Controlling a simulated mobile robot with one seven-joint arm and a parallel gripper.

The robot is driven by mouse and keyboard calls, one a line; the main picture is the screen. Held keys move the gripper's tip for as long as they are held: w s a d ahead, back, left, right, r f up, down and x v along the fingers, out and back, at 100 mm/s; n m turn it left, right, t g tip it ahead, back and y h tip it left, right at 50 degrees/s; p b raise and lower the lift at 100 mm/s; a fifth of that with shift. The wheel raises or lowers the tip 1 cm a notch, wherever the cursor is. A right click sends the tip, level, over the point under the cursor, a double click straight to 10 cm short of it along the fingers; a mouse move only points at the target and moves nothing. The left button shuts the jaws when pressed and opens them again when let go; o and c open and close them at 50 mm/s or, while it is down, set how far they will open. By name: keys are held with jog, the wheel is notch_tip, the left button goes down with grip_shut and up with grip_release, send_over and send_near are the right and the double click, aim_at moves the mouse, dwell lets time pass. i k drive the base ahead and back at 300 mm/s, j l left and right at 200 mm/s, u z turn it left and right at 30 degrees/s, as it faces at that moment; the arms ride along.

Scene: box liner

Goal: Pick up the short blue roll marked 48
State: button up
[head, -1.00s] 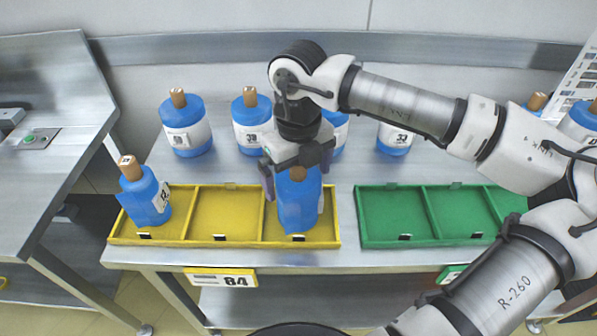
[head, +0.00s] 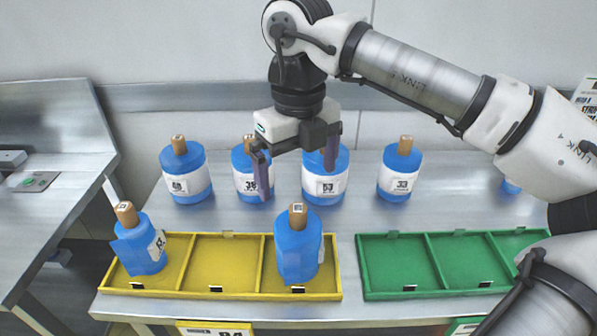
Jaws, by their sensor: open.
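Blue rolls with white label bands and brown cores stand upright in a row at the back of the bench. The far-left roll (head: 186,172) has a label that may read 48, but the digits are too small to be sure. Beside it are a roll that seems marked 38 (head: 246,174), a larger one with an unclear number (head: 326,177), and one that looks like 33 (head: 399,172). Another blue roll (head: 297,249) stands in the yellow tray's right compartment, its number not readable. My gripper (head: 297,172) is open and empty, raised above and behind that roll, fingers down.
The yellow tray (head: 221,296) has an empty middle compartment; a tilted blue roll (head: 138,246) is in its left one. The green tray (head: 409,296) looks empty where visible. My arm hides part of the right side. A separate metal bench (head: 50,215) stands at left.

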aim_at(184, 163)
jog(key=i+j+u, duration=0.45)
jog(key=j, duration=0.2)
jog(key=i+j+u, duration=0.4)
jog(key=j, duration=0.2)
jog(key=k, duration=0.05)
